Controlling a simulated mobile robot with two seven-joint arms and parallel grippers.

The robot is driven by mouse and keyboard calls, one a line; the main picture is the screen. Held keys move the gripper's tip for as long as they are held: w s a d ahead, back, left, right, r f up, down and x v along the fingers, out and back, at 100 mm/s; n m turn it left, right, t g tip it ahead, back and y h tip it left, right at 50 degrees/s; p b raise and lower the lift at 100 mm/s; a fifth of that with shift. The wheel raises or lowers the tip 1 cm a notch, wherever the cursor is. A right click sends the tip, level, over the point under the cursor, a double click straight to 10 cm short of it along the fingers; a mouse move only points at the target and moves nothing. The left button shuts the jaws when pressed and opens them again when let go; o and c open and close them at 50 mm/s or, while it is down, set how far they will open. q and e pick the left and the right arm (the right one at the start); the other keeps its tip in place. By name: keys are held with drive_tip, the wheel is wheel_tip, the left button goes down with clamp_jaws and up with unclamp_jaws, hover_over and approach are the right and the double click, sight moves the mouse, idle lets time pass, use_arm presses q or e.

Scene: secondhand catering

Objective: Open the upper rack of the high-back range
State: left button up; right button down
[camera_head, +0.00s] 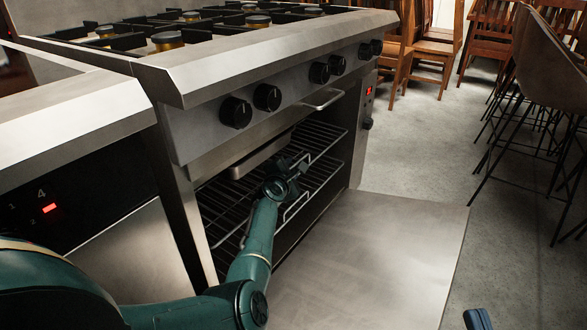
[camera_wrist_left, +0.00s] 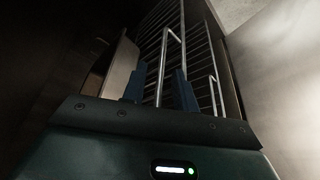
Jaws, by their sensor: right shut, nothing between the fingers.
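The high-back range (camera_head: 205,125) stands with its oven door (camera_head: 375,250) folded down and open. Inside are wire racks; the upper rack (camera_head: 322,137) lies above a lower rack (camera_head: 325,178). My left gripper (camera_head: 299,165) is at the oven opening, in front of the racks. In the left wrist view the left gripper (camera_wrist_left: 160,88) has its two blue fingers apart, with an upright-looking rack loop (camera_wrist_left: 166,55) seen between them; I cannot tell if they touch it. Only a blue tip of my right gripper (camera_head: 478,319) shows at the bottom edge, away from the range.
Another appliance (camera_head: 70,120) stands at the left. Wooden chairs (camera_head: 435,50) and brown stools (camera_head: 545,80) stand at the right. The floor (camera_head: 420,150) between is clear.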

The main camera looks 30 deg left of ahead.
use_arm(q)
drive_tip(key=shift+s, duration=0.1)
clamp_jaws()
drive_tip(key=shift+r, duration=0.1)
idle(0.4)
